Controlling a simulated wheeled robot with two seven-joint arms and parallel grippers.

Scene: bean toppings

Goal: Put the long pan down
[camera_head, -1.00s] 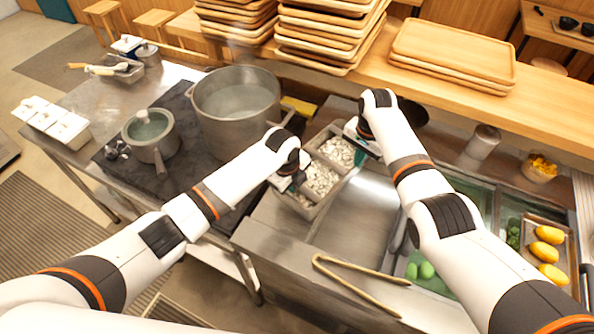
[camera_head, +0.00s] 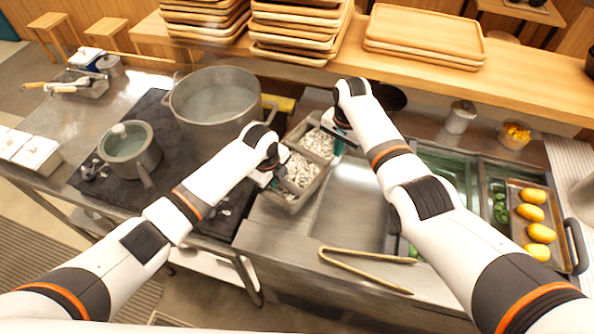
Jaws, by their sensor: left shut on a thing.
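The long pan (camera_head: 313,187) is a narrow metal tray with dividers, filled with pale, bean-like pieces. It lies lengthwise between my two grippers, over the left part of the steel counter, beside the stove. My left gripper (camera_head: 272,180) is at the pan's near left end and is shut on it; its fingers are partly hidden by the wrist. My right gripper (camera_head: 342,132) is at the pan's far right side, close to its rim. Its fingertips are mostly hidden, so I cannot tell whether they grip. I cannot tell whether the pan's underside touches the counter.
A large pot (camera_head: 217,108) and a small lidded pot (camera_head: 131,150) stand on the left. Tongs (camera_head: 365,262) lie on the front counter. A tray of yellow items (camera_head: 537,234) is at right. Stacked wooden trays (camera_head: 425,32) occupy the back shelf. Bare steel (camera_head: 350,208) lies right of the pan.

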